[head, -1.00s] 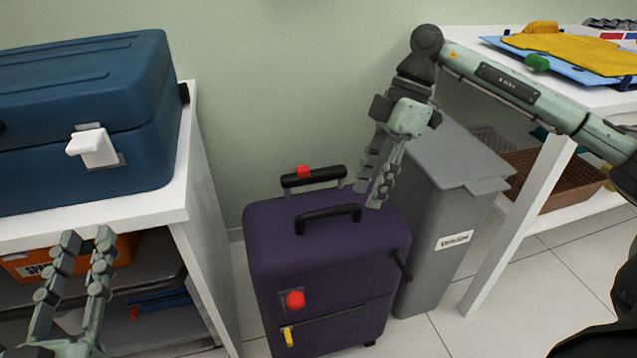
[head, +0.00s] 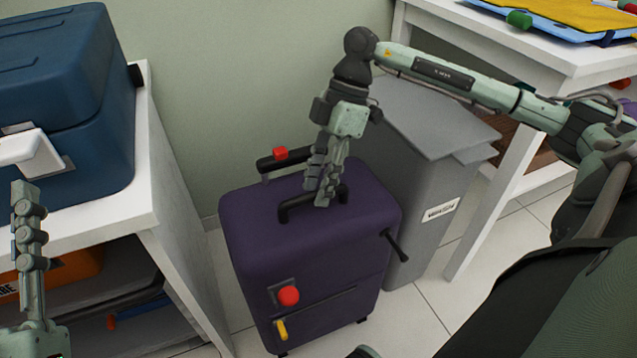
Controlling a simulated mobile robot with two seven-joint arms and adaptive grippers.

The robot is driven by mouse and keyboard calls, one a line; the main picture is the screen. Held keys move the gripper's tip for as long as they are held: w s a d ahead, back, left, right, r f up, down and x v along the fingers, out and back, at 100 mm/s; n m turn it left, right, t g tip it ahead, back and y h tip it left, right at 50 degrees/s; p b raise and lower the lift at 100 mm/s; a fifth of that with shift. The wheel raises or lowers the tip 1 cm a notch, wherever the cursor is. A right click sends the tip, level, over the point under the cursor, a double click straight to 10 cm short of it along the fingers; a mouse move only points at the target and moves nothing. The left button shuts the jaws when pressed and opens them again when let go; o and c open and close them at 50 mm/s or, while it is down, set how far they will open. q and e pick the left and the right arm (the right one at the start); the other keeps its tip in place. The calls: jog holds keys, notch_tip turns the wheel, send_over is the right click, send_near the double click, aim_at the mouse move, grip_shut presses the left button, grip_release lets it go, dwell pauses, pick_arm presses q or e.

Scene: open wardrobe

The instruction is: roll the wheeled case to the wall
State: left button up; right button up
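The purple wheeled case (head: 315,248) stands upright on the tiled floor in front of the green wall (head: 250,90). On its top are a black carry handle (head: 298,206) and, behind it, a black pull handle with a red button (head: 281,153). My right gripper (head: 326,202) points down over the case top, its fingers overlapping the right part of the carry handle. Whether its fingers grip the handle cannot be told. My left gripper (head: 28,190) is at the left edge, partly cut off, in front of the white cabinet and away from the case.
A grey bin (head: 425,190) stands close to the right of the case. A white table (head: 500,205) is at the right. A white cabinet (head: 165,195) with a blue toolbox (head: 75,120) on top stands at the left. Floor shows between cabinet and case.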

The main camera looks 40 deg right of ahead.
jog(key=shift+c, duration=0.3)
grip_shut()
jog(key=shift+w, duration=0.1)
